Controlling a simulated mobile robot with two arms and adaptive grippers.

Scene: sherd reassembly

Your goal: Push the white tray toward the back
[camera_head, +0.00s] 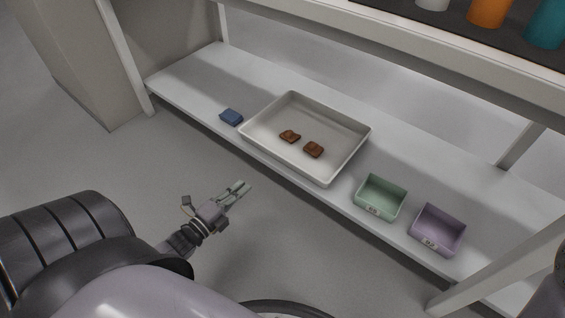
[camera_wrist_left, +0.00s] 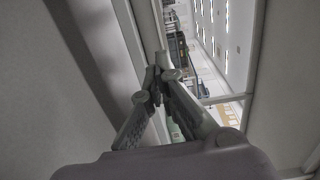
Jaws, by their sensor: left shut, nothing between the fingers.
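The white tray (camera_head: 268,159) lies on the low shelf, its front rim near the shelf's front edge. Two brown sherds (camera_head: 289,136) (camera_head: 313,149) lie inside it, apart from each other. My left gripper (camera_head: 243,187) is shut and empty, out in front of the shelf and apart from the tray. In the left wrist view the fingers of my left gripper (camera_wrist_left: 157,75) come together with nothing between them. The tray cannot be made out in that view. My right gripper is not in view.
A blue block (camera_head: 231,117) lies left of the tray. A green bin (camera_head: 380,198) and a purple bin (camera_head: 437,231) stand to its right. A strip of low shelf behind the tray is bare.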

